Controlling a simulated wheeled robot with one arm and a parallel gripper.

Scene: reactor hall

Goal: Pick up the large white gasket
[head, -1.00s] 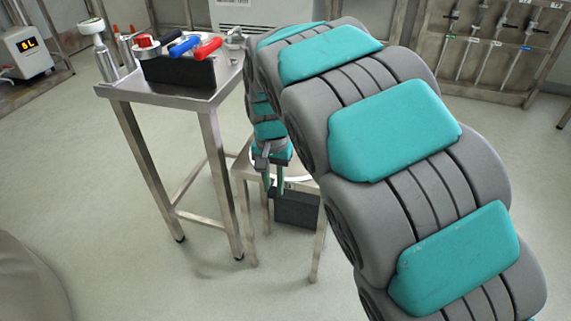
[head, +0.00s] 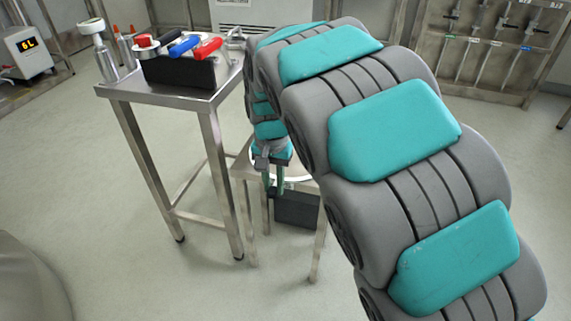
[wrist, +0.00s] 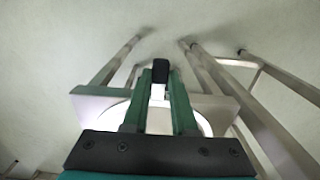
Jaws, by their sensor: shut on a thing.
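The large white gasket (head: 296,178) shows as a pale curved rim at the small metal stand, partly hidden behind my arm and gripper. In the wrist view its white rim (wrist: 117,114) curves out on both sides of my fingers. My gripper (head: 273,187) points down at the front of the stand. In the wrist view my gripper (wrist: 160,78) has its green fingers close together, with a white part between them. It is shut on the gasket. Whether the gasket is clear of the stand cannot be told.
A taller steel table (head: 122,92) stands to the left, holding a black holder (head: 180,73) with red and blue handled tools. Open floor lies in front.

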